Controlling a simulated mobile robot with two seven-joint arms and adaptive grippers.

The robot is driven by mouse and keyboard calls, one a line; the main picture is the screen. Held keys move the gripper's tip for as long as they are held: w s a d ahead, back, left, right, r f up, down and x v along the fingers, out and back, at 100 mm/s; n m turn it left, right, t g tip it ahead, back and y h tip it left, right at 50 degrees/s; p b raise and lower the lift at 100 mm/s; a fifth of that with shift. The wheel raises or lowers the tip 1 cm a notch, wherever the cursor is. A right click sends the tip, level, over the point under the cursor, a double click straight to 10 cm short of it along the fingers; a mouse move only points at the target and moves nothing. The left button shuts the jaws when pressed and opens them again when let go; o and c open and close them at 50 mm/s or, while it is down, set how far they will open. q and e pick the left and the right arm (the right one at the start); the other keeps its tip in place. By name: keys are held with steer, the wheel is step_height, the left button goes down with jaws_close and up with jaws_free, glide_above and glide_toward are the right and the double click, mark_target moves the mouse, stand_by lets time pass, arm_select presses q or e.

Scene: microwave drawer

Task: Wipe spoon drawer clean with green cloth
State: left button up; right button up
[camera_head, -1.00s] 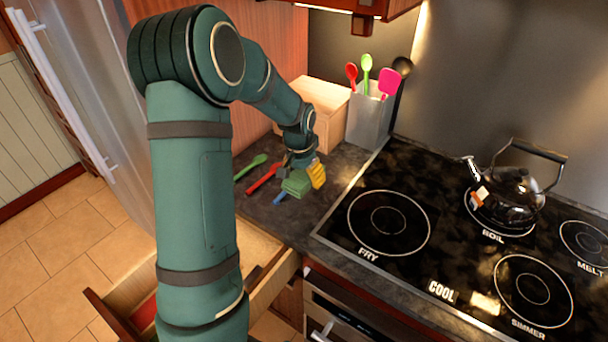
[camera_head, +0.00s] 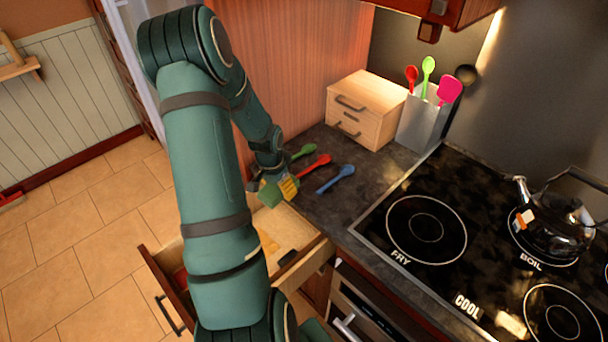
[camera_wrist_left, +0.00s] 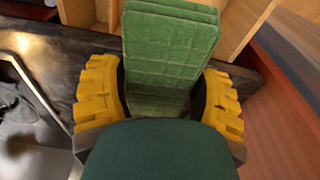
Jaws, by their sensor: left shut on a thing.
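My left gripper (camera_head: 279,193) is shut on the green cloth (camera_head: 268,195). It holds the cloth above the back edge of the open drawer (camera_head: 290,229), beside the counter. In the left wrist view the cloth (camera_wrist_left: 168,55) is a thick, folded green pad between the two yellow fingers (camera_wrist_left: 160,98). The drawer is pulled out below the counter, and my arm hides much of it. A green spoon (camera_head: 302,152), a red spoon (camera_head: 314,165) and a blue spoon (camera_head: 336,178) lie on the counter. My right gripper is not in view.
A small wooden chest (camera_head: 366,108) and a grey utensil holder (camera_head: 422,120) stand at the back of the counter. Tiled floor lies left of the drawer.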

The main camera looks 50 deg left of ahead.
arm_select(q)
steer(key=s+a+p, duration=0.1)
steer(key=s+a, duration=0.2)
steer(key=s, duration=0.4)
steer(key=shift+n, duration=0.3)
steer(key=f+b, duration=1.8)
steer(key=f, duration=0.1)
steer(key=shift+s+d, duration=0.2)
steer(key=shift+d, duration=0.1)
steer(key=shift+a+f, duration=0.1)
steer(key=shift+a, duration=0.15)
steer(key=shift+a+f, duration=0.25)
steer(key=shift+s+a+f, duration=0.15)
steer(key=shift+a+f, duration=0.7)
steer(key=shift+f, duration=0.05)
steer(key=shift+s+a+f, duration=0.1)
steer(key=shift+a+f, duration=0.75)
steer(key=shift+f, duration=0.05)
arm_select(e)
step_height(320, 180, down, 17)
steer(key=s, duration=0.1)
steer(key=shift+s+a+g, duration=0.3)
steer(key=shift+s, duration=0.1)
arm_select(q)
steer(key=shift+f, duration=0.6)
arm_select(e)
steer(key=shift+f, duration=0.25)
